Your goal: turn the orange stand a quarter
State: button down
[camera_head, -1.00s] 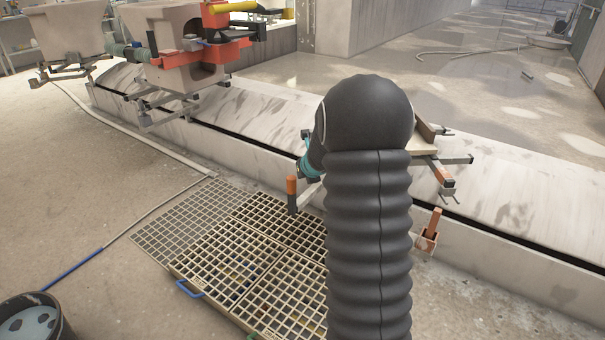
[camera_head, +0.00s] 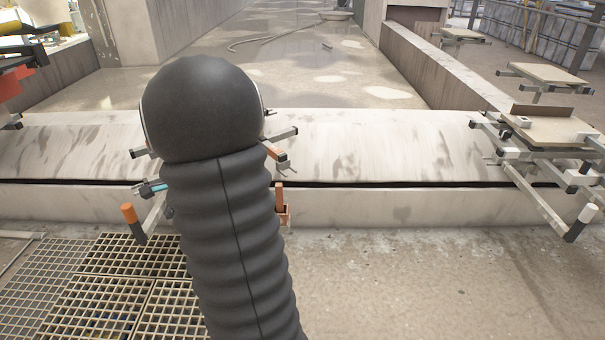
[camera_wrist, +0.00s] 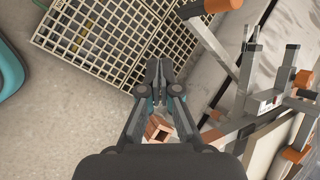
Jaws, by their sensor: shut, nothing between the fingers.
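The stand with orange-capped metal arms sits on the pale carousel track, largely hidden behind my dark arm in the head view. Its orange-tipped bar (camera_head: 129,214) sticks out left of my arm, and an orange-ended arm (camera_head: 277,155) shows on the right. In the wrist view, the stand's grey bars and orange caps (camera_wrist: 304,79) fill the right side. My gripper (camera_wrist: 160,68) is shut and empty. Its fingertips appear over the floor grate's edge, left of the orange-capped bar (camera_wrist: 210,40), with a visible gap. In the head view only a teal-and-dark bit of it shows.
The floor grate (camera_head: 100,290) lies at lower left. The low track wall (camera_head: 400,208) runs across, with an orange upright piece in a bracket (camera_head: 280,198). Another stand (camera_head: 545,130) with a board is at right. The floor at lower right is clear.

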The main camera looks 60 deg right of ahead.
jog(key=s+n+g+y, duration=0.25)
jog(key=s+n, duration=0.75)
jog(key=s, duration=0.5)
jog(key=s+d+f+m+t, duration=0.2)
jog(key=d+f, duration=0.3)
jog(key=d, duration=0.3)
jog(key=s+d+f+m+t+b, duration=0.1)
jog(key=s+d+f+m+t, duration=0.1)
jog(key=d, duration=0.7)
jog(key=s+d+f+m+t+h+b, duration=0.1)
jog(key=s+d+f+m, duration=0.3)
jog(key=d+f, duration=0.4)
jog(key=shift+s+d+m+t, duration=0.3)
jog(key=shift+s+d+t, duration=0.15)
jog(key=shift+s+d, duration=0.1)
jog(key=s+d+r+t+h, duration=0.1)
jog(key=d+r+t+h, duration=0.25)
jog(key=d, duration=0.65)
jog(key=s+d+r+t+h, duration=0.1)
jog(key=d+r+t+h, duration=0.15)
jog(key=d+t, duration=0.45)
jog(key=w+g+p, duration=0.1)
jog(key=w+g, duration=0.1)
jog(key=w, duration=0.9)
jog(key=shift+f+h, duration=0.2)
jog(key=shift+h, duration=0.25)
jog(key=shift+g, duration=0.25)
